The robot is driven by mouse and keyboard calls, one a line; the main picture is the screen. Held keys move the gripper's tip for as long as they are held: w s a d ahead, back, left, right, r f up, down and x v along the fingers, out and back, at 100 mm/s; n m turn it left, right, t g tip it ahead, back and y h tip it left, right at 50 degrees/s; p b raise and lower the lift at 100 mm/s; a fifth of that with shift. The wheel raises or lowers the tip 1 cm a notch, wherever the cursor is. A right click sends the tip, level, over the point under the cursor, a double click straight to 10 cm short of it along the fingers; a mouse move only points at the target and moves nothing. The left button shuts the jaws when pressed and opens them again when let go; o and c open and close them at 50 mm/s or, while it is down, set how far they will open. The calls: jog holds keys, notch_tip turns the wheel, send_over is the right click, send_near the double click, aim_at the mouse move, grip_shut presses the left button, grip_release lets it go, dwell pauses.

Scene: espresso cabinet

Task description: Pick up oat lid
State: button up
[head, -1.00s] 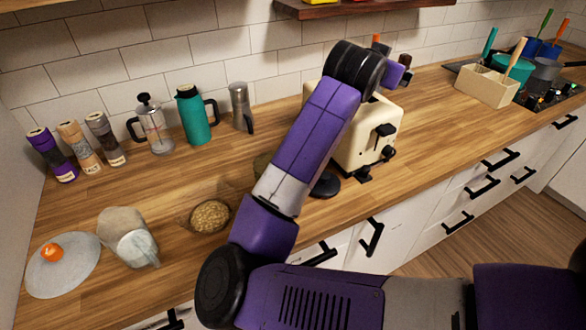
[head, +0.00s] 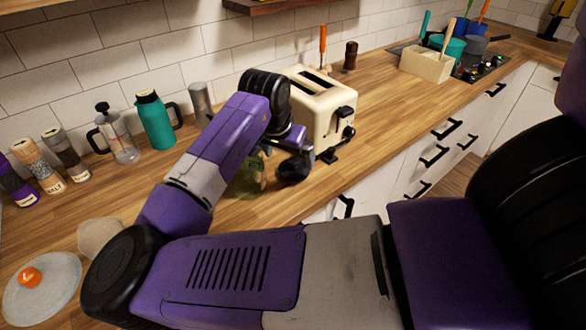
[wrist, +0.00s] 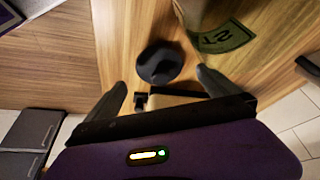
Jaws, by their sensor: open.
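The oat lid, a round black lid with a knob (wrist: 160,63), lies on the wooden counter in the wrist view. It also shows as a dark shape (head: 293,172) in front of the toaster in the head view. My gripper (wrist: 161,80) is open and empty, its two dark fingers on either side of the lid in the picture; whether they are level with it I cannot tell. A jar with a dark green label (wrist: 222,37) stands beside the right finger; its lettering is upside down and partly cut off. In the head view my arm hides most of the gripper.
A cream toaster (head: 322,112) stands right behind the lid. A teal flask (head: 157,120), a French press (head: 117,135) and several spice mills stand along the wall. A pale round lid with an orange knob (head: 30,277) lies at the left.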

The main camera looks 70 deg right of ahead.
aim_at(292, 163)
jog(key=shift+p+x, duration=0.65)
jog(key=shift+x, duration=2.6)
jog(key=shift+s, duration=0.1)
jog(key=c, duration=1.3)
jog(key=shift+o, duration=0.2)
jog(key=shift+r, duration=0.1)
